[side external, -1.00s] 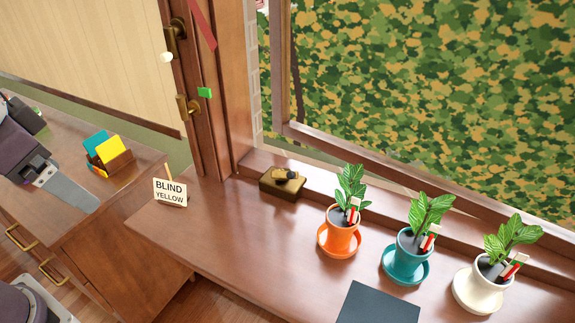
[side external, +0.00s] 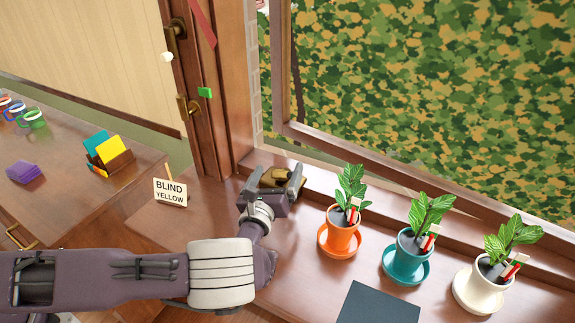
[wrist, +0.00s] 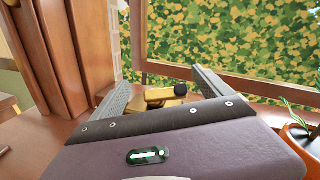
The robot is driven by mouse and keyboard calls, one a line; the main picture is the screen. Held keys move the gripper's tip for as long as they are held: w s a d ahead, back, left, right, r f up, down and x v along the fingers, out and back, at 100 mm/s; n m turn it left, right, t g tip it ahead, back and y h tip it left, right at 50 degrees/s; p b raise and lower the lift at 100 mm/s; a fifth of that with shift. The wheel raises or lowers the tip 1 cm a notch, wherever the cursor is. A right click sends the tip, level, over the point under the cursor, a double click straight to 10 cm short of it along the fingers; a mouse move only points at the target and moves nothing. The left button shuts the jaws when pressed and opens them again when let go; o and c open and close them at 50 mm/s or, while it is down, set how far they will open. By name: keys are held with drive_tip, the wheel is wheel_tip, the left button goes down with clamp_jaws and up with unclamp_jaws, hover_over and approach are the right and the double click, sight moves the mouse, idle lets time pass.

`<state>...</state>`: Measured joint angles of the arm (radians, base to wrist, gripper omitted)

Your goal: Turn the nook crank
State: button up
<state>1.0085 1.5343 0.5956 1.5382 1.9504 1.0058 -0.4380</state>
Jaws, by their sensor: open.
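The crank (side external: 270,178) is a small brass box with a dark knob on top, at the back of the window-side desk by the sill. In the wrist view the brass crank (wrist: 156,101) with its black knob (wrist: 180,89) shows between my fingers. My gripper (side external: 273,181) is open, with its fingers (wrist: 160,82) spread on either side of the crank's direction and pointing at it. It does not hold the crank. Part of the crank is hidden behind the gripper in the side view, and I cannot tell whether a finger touches it.
Potted plants in orange (side external: 340,237), teal (side external: 407,258) and white (side external: 480,287) pots stand to the right. A "BLIND YELLOW" sign (side external: 170,192) stands left of my gripper. The window frame (side external: 400,160) rises behind. A dark flat panel (side external: 375,304) lies in front.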

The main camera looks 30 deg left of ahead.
drive_tip(key=shift+w+d+f+m+h, duration=0.1)
drive_tip(key=shift+d+f+m+h, duration=0.2)
drive_tip(key=shift+f, duration=0.3)
drive_tip(key=shift+w+d+f+m+h, duration=0.15)
drive_tip(key=shift+f+m+h, duration=0.2)
drive_tip(key=shift+f, duration=0.2)
drive_tip(key=shift+y, duration=0.25)
drive_tip(key=w, duration=0.3)
drive_tip(key=w+a, duration=0.1)
drive_tip(key=w, duration=0.2)
drive_tip(key=shift+a, duration=0.15)
drive_tip(key=shift+c, duration=0.4)
drive_tip(key=c, duration=1.3)
drive_tip(key=shift+o, duration=0.2)
drive_tip(key=m+h, duration=0.1)
drive_tip(key=m, duration=0.1)
drive_tip(key=d+m+h, duration=0.1)
drive_tip(key=m+h, duration=0.1)
drive_tip(key=shift+s+f+m, duration=0.1)
drive_tip(key=shift+f+m, duration=0.1)
drive_tip(key=shift+m, duration=0.05)
drive_tip(key=o, duration=1.3)
drive_tip(key=shift+o, duration=0.2)
